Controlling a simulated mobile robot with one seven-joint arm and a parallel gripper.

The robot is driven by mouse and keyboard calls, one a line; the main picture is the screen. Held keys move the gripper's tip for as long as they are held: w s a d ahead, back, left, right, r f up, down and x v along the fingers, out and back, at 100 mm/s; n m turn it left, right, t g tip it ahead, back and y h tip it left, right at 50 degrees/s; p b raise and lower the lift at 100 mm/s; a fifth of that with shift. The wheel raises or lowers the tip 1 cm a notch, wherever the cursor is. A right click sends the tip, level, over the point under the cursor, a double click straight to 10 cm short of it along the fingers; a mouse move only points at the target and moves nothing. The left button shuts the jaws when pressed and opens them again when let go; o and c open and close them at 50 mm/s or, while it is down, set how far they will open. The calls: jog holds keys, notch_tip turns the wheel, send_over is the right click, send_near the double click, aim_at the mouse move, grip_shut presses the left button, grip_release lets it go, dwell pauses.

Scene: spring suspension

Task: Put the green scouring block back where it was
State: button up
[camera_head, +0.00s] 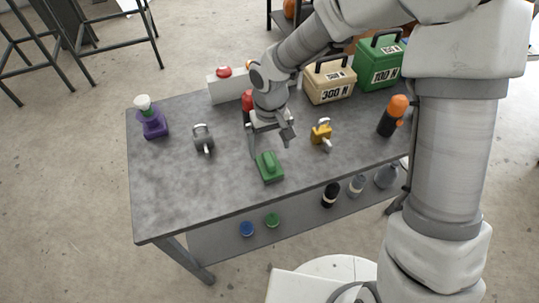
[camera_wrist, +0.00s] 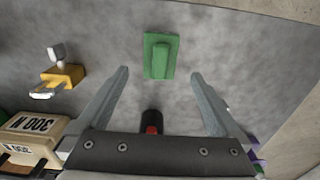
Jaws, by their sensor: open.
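The green scouring block (camera_head: 269,167) lies on the grey table (camera_head: 190,205) near its front edge, with a raised grip on its top. In the wrist view the green block (camera_wrist: 160,56) lies ahead of the fingertips, roughly centred between them. My gripper (camera_head: 270,146) is open and empty, above the table just behind the block. Its two fingers (camera_wrist: 160,75) are spread wide in the wrist view and do not touch the block. Where the block was before cannot be told from these frames.
A grey padlock-like piece (camera_head: 203,139) and a purple item (camera_head: 152,122) stand left; a yellow one (camera_head: 321,133) and an orange-black bottle (camera_head: 392,116) stand right. Cases marked 300 N (camera_head: 330,82) and 100 N (camera_head: 379,64) are at the back. The front-left tabletop is clear.

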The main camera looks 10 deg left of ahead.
aim_at(270, 160)
jog(key=shift+r, duration=1.75)
jog(key=shift+d, duration=0.1)
jog(key=s+d+r+m+t+h, duration=0.1)
jog(key=s+d+r+m+t, duration=0.2)
jog(key=d+r, duration=1.1)
jog(key=s+d+r+m+t+y, duration=0.1)
jog(key=s+d+r+m+t, duration=0.1)
jog(key=s+d+r, duration=0.5)
jog(key=s+d+m, duration=0.1)
jog(key=s+d, duration=0.1)
jog(key=s, duration=0.1)
jog(key=shift+s+t, duration=0.25)
jog(key=shift+t, duration=0.05)
